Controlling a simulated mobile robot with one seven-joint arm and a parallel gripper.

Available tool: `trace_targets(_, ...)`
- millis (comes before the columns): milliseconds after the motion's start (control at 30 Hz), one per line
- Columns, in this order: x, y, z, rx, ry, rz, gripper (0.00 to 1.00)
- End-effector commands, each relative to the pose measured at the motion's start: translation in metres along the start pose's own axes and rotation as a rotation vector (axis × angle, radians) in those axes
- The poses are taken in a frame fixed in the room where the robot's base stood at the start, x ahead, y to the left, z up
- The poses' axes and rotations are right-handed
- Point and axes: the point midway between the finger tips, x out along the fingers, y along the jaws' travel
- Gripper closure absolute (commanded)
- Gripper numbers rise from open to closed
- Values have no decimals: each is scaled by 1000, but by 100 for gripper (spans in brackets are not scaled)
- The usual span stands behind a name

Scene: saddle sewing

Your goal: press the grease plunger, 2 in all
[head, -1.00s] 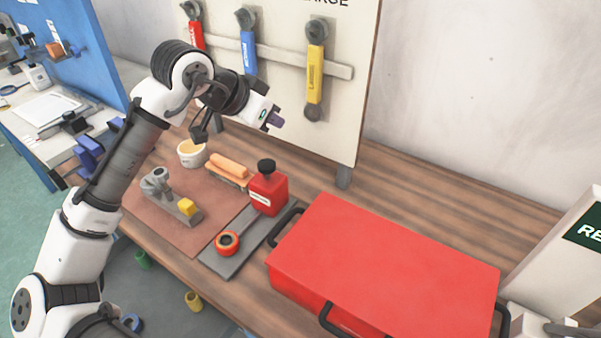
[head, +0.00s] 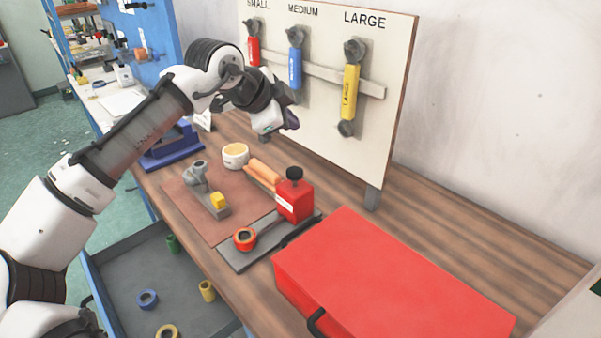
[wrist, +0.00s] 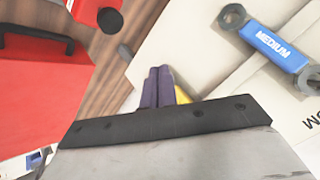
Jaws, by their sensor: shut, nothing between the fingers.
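The red grease dispenser (head: 293,204) stands upright on a grey plate (head: 243,257) on the bench. Its black round plunger knob (head: 294,174) is on top, and nothing touches it. In the wrist view the black knob (wrist: 110,20) shows at the upper left. My gripper (head: 291,116) is in the air above the bench, in front of the tool board and apart from the knob. In the wrist view my purple fingers (wrist: 159,88) are side by side, closed and empty.
A large red case (head: 400,275) with black handles stands right of the dispenser. An orange ring (head: 244,239) lies on the plate. A white cup (head: 235,155) and a grey clamp (head: 198,178) stand to the left. The tool board (head: 385,60) with wrenches rises behind.

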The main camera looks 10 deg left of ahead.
Motion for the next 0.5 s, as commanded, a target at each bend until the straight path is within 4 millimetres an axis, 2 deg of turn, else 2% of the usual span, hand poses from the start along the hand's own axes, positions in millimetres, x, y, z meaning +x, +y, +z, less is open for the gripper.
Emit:
trace_targets(267, 3, 3, 2, -1, 0, 1, 100)
trace_targets(500, 24, 18, 18, 0, -3, 1, 100)
